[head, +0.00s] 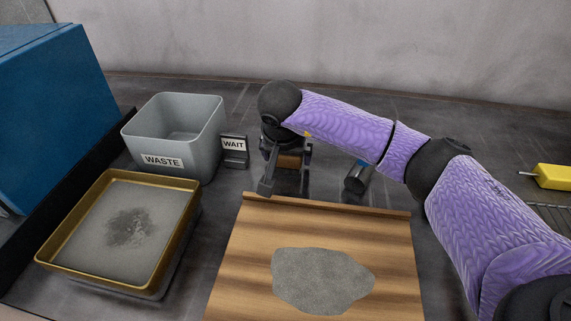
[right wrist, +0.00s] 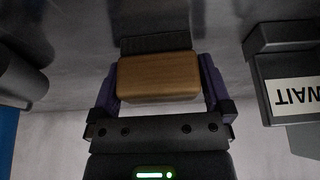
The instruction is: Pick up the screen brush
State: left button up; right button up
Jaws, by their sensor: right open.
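The screen brush (head: 290,161) stands on the dark bench behind the wooden board, partly hidden by my right gripper. In the right wrist view its wooden block (right wrist: 158,78) lies between the two fingers, with dark bristles (right wrist: 155,43) beyond it. My right gripper (head: 286,170) is open and reaches down around the brush, one finger on each side. In the right wrist view the gripper (right wrist: 160,92) shows small gaps or near contact at the block's sides; I cannot tell whether they touch. My left gripper is not in view.
A small WAIT sign (head: 234,150) and a grey WASTE bin (head: 205,150) stand left of the gripper. A brass-rimmed tray (head: 189,190) holds grey material. The wooden board (head: 240,275) bears a grey patch. A yellow-handled tool (head: 553,177) lies far right.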

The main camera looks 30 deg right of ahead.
jog(key=c, duration=1)
